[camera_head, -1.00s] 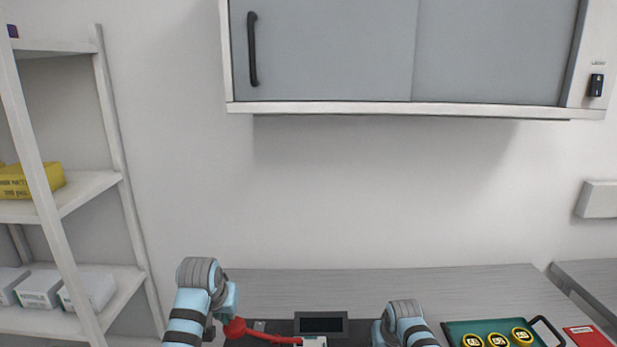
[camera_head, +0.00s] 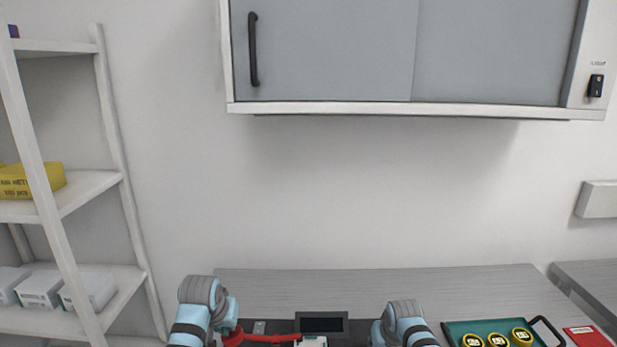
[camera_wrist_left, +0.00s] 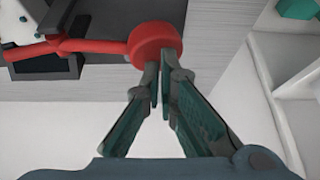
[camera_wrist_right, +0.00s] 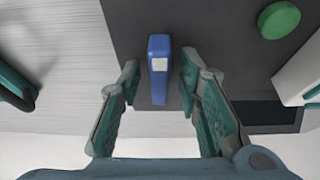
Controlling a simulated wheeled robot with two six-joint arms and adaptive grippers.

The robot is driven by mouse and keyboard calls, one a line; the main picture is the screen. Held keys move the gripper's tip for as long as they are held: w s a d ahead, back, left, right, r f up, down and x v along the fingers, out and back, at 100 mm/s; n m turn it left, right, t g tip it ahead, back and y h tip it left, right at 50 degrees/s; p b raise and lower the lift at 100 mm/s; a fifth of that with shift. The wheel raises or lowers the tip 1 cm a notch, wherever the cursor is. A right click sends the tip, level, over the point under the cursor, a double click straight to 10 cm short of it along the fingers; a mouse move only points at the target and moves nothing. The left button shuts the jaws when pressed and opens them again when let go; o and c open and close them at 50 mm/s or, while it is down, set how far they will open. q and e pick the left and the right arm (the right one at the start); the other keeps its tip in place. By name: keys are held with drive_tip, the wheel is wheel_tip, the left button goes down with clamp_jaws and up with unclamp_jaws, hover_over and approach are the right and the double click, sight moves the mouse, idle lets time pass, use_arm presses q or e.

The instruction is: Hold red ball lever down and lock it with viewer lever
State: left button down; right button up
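The red ball lever (camera_head: 270,338) reaches left from the device at the bottom of the head view, its ball low and partly cut off. In the left wrist view its ball (camera_wrist_left: 155,43) is right at the tips of my left gripper (camera_wrist_left: 165,70). Those fingers are drawn together, with the ball beyond the tips rather than between them; contact looks likely. In the right wrist view a blue upright lever (camera_wrist_right: 159,80) with a pale patch, apparently the viewer lever, stands between the spread fingers of my right gripper (camera_wrist_right: 160,75), with gaps on both sides.
A small dark screen (camera_head: 321,324) stands behind the device. A green tray (camera_head: 459,328) with yellow round pieces and a red card (camera_head: 587,338) lie to the right. A green round button (camera_wrist_right: 279,20) shows in the right wrist view. A shelf rack (camera_head: 100,185) stands left.

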use_arm(q)
drive_tip(key=shift+a+f, duration=0.1)
drive_tip(key=shift+f, duration=1.8)
use_arm(e)
drive_tip(key=c, duration=0.6)
drive_tip(key=o, duration=0.6)
drive_tip(key=shift+r, duration=2.8)
clamp_jaws()
